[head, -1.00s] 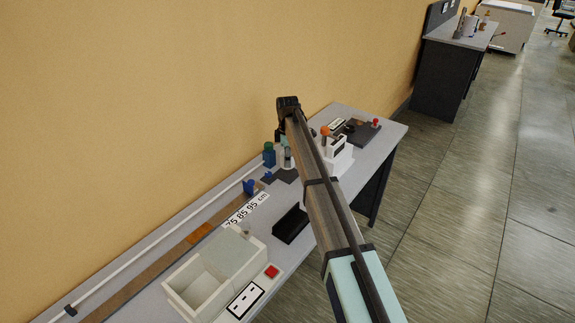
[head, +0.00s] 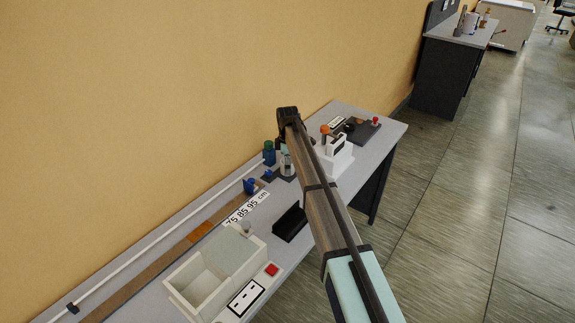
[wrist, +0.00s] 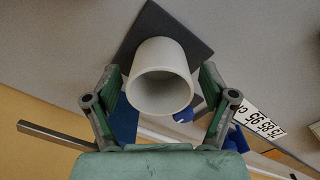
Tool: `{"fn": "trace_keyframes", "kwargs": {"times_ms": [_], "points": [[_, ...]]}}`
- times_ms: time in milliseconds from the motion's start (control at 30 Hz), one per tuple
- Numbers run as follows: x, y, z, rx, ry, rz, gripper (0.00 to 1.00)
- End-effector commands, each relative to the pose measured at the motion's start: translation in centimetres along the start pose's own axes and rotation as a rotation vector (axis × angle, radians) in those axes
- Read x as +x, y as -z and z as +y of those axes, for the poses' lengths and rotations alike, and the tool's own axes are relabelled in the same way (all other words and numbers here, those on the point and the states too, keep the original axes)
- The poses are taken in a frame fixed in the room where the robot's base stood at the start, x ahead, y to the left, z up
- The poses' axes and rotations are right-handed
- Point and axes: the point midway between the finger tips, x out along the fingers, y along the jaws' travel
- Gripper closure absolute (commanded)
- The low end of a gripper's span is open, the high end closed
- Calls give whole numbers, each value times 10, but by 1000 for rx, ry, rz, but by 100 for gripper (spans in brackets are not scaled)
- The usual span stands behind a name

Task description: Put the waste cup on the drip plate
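The white waste cup (wrist: 160,80) is in the middle of the wrist view, its round mouth facing the camera. A dark square plate (wrist: 190,30), which looks like the drip plate, is behind and under it. I cannot tell whether the cup rests on the plate or is just above it. My gripper (wrist: 161,80) is open, one green finger on each side of the cup, with narrow gaps showing. In the head view the cup (head: 287,164) is small beside the dark plate (head: 287,178), partly hidden by my arm and gripper.
Blue clips (head: 250,186) and a ruler strip (head: 247,207) lie left of the plate. A white device (head: 337,155) is close on the right. A black holder (head: 290,223) and white open box (head: 200,283) are nearer.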

Motion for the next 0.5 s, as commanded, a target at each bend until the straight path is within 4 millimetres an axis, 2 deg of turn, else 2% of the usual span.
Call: {"fn": "trace_keyframes", "kwargs": {"times_ms": [267,500], "points": [[-7,0,0,0,-1,0,17],[-44,0,1,0,-4,1,17]]}}
